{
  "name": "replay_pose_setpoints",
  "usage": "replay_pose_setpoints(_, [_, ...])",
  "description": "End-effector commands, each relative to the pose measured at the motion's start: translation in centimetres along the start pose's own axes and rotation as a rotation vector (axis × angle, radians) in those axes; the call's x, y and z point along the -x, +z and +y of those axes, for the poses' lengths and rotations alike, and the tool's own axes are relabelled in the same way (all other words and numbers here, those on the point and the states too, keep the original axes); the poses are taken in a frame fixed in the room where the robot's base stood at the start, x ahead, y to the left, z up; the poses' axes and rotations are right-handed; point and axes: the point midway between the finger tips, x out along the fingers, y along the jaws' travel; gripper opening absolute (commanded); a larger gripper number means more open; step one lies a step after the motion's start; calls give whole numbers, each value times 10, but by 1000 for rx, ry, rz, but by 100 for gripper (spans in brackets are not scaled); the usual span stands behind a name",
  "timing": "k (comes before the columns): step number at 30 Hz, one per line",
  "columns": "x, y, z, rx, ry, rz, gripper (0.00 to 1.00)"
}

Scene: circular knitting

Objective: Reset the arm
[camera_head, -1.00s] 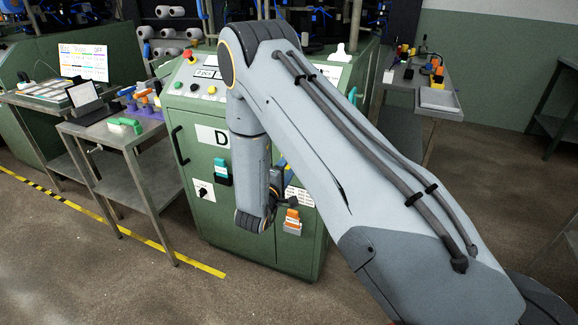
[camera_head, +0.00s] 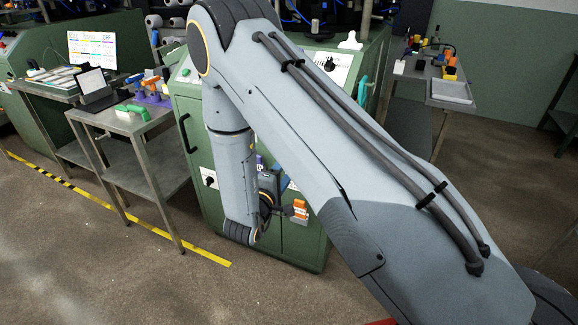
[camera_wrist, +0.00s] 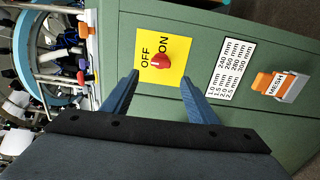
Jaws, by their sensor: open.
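My grey arm stretches across the head view in front of a green machine cabinet (camera_head: 305,245). In the wrist view my gripper (camera_wrist: 159,88) is open and empty, its two blue fingers apart and pointing toward the cabinet front. A red knob (camera_wrist: 160,62) on a yellow OFF/ON plate (camera_wrist: 178,72) appears beyond the gap between the fingertips, with no visible contact. In the head view my wrist is low before the cabinet, and the fingers are mostly hidden by my arm.
A white size label (camera_wrist: 231,69) and an orange MESH tag (camera_wrist: 265,80) are on the cabinet. Machine parts (camera_wrist: 35,60) crowd the wrist view's left. A metal side table (camera_head: 112,122) stands left, another table (camera_head: 450,90) right. Open floor (camera_head: 110,290) lies front left.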

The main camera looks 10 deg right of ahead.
Motion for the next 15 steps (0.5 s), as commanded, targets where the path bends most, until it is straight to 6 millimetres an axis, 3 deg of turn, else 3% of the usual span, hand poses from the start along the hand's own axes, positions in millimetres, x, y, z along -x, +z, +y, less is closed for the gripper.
replay_pose_setpoints(8, [-7,-3,2,-67,-59,21,53])
replay_pose_setpoints(15, [-20,-19,9,-424,-417,105,53])
